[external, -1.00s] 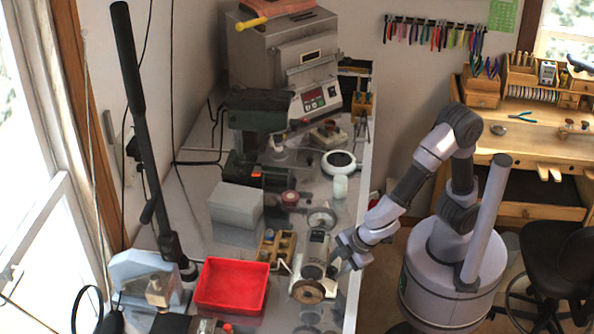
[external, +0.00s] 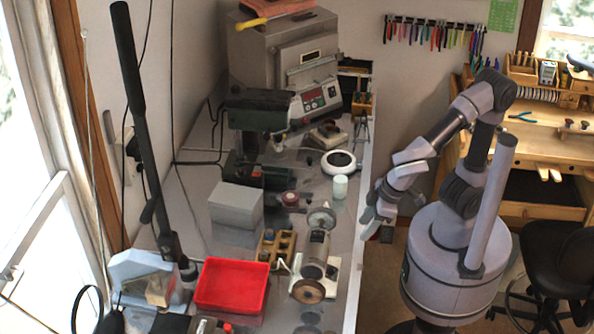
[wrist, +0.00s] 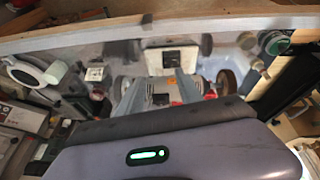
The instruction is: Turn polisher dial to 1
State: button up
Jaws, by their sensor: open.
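The polisher (external: 316,252) is a pale cylindrical motor on a white base near the bench's right edge, with a brown wheel (external: 308,291) at its front end and a grey wheel (external: 322,218) at its far end. It also shows in the wrist view (wrist: 160,98), between its two wheels and partly behind my fingers. Its dial is too small to make out, so I cannot tell its setting. My gripper (external: 368,232) is open and empty, apart from the polisher, to its right and just past the bench edge. My two grey fingers (wrist: 158,90) point toward the polisher in the wrist view.
A red tray (external: 232,286) and a wooden block holder (external: 275,246) are left of the polisher. A white cup (external: 340,187) and a round white device (external: 339,163) stand farther back. The floor between the bench edge and my base is clear.

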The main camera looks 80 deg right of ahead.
jog(key=s+d+f+m+y+b, duration=0.1)
jog(key=s+d+f+m+b, duration=0.1)
jog(key=d+f+m+b, duration=0.1)
jog(key=s+d+f+m+t+y+b, duration=0.1)
jog(key=s+d+f+m+b, duration=0.1)
jog(key=d+f+b, duration=0.2)
jog(key=d+b, duration=0.2)
jog(key=d, duration=0.2)
jog(key=shift+s+d+m, duration=0.25)
jog(key=shift+s+m, duration=0.15)
